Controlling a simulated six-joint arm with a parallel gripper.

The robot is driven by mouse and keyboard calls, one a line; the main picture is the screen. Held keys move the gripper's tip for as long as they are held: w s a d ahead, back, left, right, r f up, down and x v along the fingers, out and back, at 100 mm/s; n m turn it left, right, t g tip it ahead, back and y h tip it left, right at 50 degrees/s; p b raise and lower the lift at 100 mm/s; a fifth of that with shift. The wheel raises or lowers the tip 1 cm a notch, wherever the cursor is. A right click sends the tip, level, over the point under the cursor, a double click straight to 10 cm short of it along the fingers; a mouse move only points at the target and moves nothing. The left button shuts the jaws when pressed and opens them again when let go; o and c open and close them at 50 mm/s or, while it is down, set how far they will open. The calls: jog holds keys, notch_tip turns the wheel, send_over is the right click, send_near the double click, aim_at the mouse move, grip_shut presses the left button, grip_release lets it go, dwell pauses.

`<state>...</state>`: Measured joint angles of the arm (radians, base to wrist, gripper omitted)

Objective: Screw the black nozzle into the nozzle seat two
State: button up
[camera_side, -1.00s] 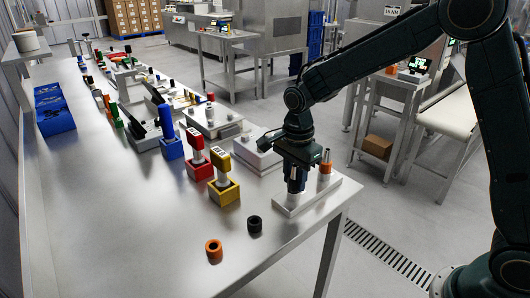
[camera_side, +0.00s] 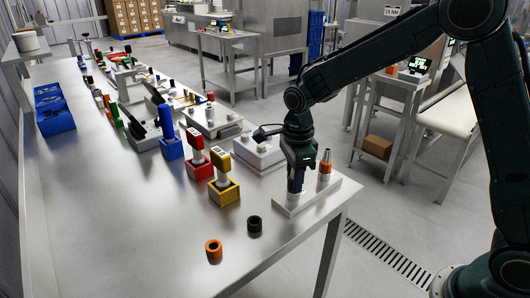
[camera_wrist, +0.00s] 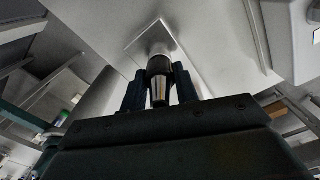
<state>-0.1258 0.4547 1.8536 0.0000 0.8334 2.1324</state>
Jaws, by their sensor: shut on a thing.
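My gripper (camera_side: 296,186) points down over the white block (camera_side: 330,190) at the table's near right corner. In the wrist view, my gripper (camera_wrist: 159,88) is shut on the black nozzle (camera_wrist: 158,66), which has a dark collar and a silver tapered tip. The collar lines up with a pale round post, the nozzle seat (camera_wrist: 159,40), and appears to meet it. Thread engagement cannot be told. In the side view the fingers mostly hide the nozzle and this seat. An orange nozzle (camera_side: 325,163) stands upright on the same block, right of my gripper.
A black ring (camera_side: 254,225) and an orange ring (camera_side: 213,250) sit on the table in front. Yellow (camera_side: 223,190), red (camera_side: 199,168) and blue (camera_side: 171,148) stands are to the left. A white box (camera_side: 260,155) is behind. The table's left front is clear.

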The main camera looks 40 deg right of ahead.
jog(key=m, duration=0.4)
jog(key=shift+m, duration=0.9)
jog(key=shift+m, duration=1.4)
jog(key=o, duration=1.1)
jog(key=shift+c, duration=0.2)
jog(key=shift+n, duration=0.3)
